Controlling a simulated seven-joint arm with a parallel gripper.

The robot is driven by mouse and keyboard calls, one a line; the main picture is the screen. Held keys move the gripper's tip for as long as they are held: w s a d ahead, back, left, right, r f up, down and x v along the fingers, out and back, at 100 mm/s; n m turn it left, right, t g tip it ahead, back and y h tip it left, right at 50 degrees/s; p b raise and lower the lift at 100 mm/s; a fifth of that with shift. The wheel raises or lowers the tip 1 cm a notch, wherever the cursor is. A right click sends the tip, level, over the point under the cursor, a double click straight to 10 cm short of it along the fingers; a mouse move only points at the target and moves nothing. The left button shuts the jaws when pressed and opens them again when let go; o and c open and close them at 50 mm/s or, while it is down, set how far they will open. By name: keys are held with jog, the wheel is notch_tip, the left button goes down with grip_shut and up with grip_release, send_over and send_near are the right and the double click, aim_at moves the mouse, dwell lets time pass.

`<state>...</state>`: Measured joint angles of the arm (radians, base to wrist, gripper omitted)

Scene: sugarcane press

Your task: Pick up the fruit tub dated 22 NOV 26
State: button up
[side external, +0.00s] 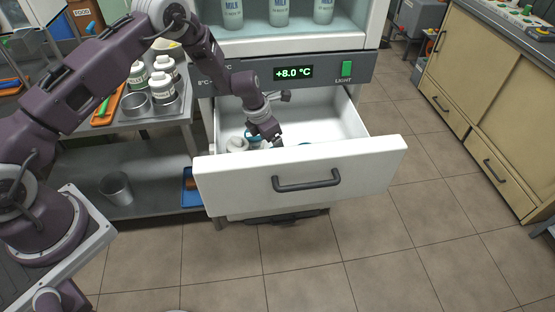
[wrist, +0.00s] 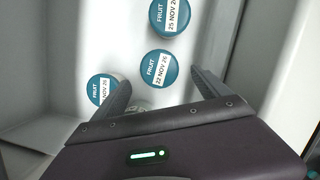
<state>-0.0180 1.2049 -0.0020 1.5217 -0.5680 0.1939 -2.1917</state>
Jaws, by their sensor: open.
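The fruit tub dated 22 NOV 26 (wrist: 158,69) has a round blue lid with a white date label in the wrist view. It stands in the open white drawer (side external: 375,150). My gripper (wrist: 159,82) is open, with its fingers spread to the left and right of this tub's near side in the picture; nothing is held. In the side external view my gripper (side external: 270,137) reaches down into the drawer. I cannot tell its height above the lid. The drawer's front wall hides most of the tubs there.
Another fruit tub, 25 NOV 26 (wrist: 172,17), stands just beyond. A third fruit tub (wrist: 100,88) is by the left finger, its day partly hidden. Drawer walls (wrist: 42,75) rise around them. The fridge front with its display (side external: 293,72) is above the drawer.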

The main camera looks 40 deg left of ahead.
jog(key=x, duration=0.6)
jog(key=c, duration=1.6)
